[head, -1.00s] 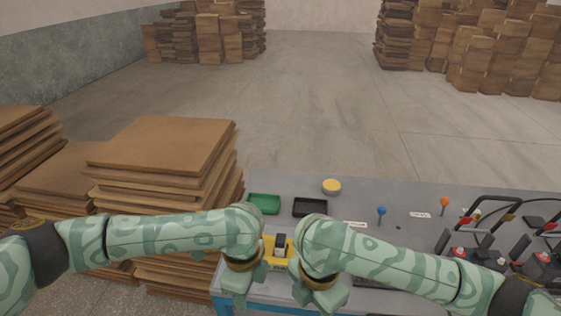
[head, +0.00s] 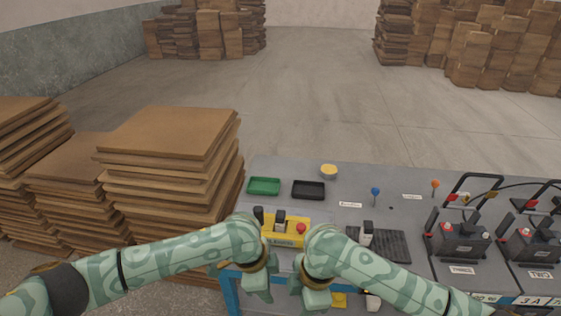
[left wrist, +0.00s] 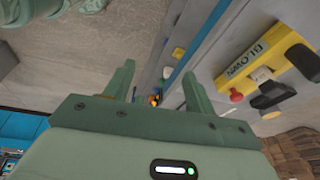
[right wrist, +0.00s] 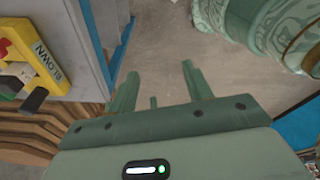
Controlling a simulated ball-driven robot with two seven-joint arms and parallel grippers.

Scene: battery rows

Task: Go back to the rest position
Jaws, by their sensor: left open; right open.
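My left gripper (head: 258,291) hangs at the front edge of the workbench in the head view. Its two fingers stand apart with nothing between them in the left wrist view (left wrist: 160,85). My right gripper (head: 311,298) hangs just to its right, also at the bench's front edge. Its fingers are spread and empty over the floor in the right wrist view (right wrist: 153,85). My arms partly cover the bench's front edge. Both grippers are apart from the yellow block marked BLOWN (head: 287,232), which sits on the bench behind them and also shows in both wrist views.
The grey bench (head: 330,225) carries a green tray (head: 264,187), a black tray (head: 308,190), a yellow-topped round tin (head: 329,171), a black ribbed mat (head: 385,247) and dark batteries (head: 459,241) with cables at right. Board stacks (head: 165,140) stand close at left.

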